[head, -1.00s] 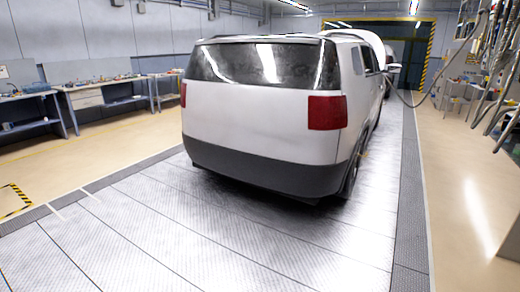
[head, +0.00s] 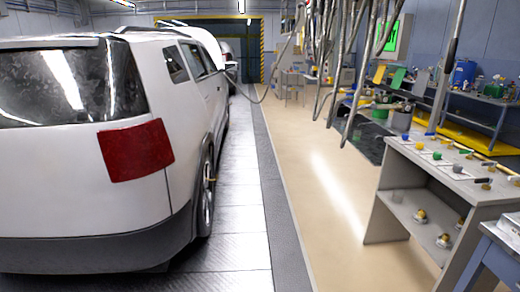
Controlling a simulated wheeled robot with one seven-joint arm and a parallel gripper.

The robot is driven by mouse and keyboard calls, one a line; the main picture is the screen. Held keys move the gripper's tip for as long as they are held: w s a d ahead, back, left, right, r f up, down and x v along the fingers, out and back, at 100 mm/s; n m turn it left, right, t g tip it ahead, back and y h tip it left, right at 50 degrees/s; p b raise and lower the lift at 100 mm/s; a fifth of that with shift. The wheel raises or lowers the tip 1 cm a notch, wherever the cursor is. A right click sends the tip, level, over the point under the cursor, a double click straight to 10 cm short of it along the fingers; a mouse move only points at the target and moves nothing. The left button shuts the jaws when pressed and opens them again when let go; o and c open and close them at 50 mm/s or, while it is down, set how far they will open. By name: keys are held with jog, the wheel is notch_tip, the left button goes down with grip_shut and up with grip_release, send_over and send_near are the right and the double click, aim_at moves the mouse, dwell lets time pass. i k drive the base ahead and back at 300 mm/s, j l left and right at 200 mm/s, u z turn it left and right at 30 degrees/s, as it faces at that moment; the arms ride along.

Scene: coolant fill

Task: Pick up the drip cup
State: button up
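I cannot pick out the drip cup for certain in the head view. Small containers stand far off on the right, among them a green one (head: 380,113) and a grey one (head: 401,121), too small to tell apart surely. A white car (head: 120,185) fills the left side, seen from its rear right corner, with a red tail light (head: 135,150). Its hood seems raised at the far end. My gripper is not in view.
A grey workbench (head: 400,170) with small coloured caps stands at the right. Behind it are a yellow-edged bench (head: 478,140) and a blue drum (head: 464,73). Hoses (head: 345,60) hang from above. The beige floor (head: 310,190) between car and bench is clear.

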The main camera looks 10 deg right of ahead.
aim_at(398, 196)
jog(key=i+l+z, duration=0.15)
jog(key=i+z, duration=0.3)
jog(key=i, duration=0.15)
jog(key=i+j+z, duration=0.1)
jog(key=i+z, duration=0.35)
jog(key=i, duration=0.15)
jog(key=i+j+z, duration=0.3)
jog(key=i+z, duration=0.15)
jog(key=i, duration=0.2)
jog(key=i+j+z, duration=0.2)
jog(key=i+j, duration=0.2)
jog(key=j, duration=0.15)
jog(key=i+j+z, duration=0.15)
jog(key=j, duration=0.2)
jog(key=i+j+z, duration=0.1)
jog(key=i+j, duration=0.15)
jog(key=i+j+z, duration=0.1)
jog(key=j, duration=0.3)
jog(key=i+j+z, duration=0.1)
jog(key=i+j, duration=0.15)
jog(key=i+j+z, duration=0.1)
jog(key=j, duration=0.35)
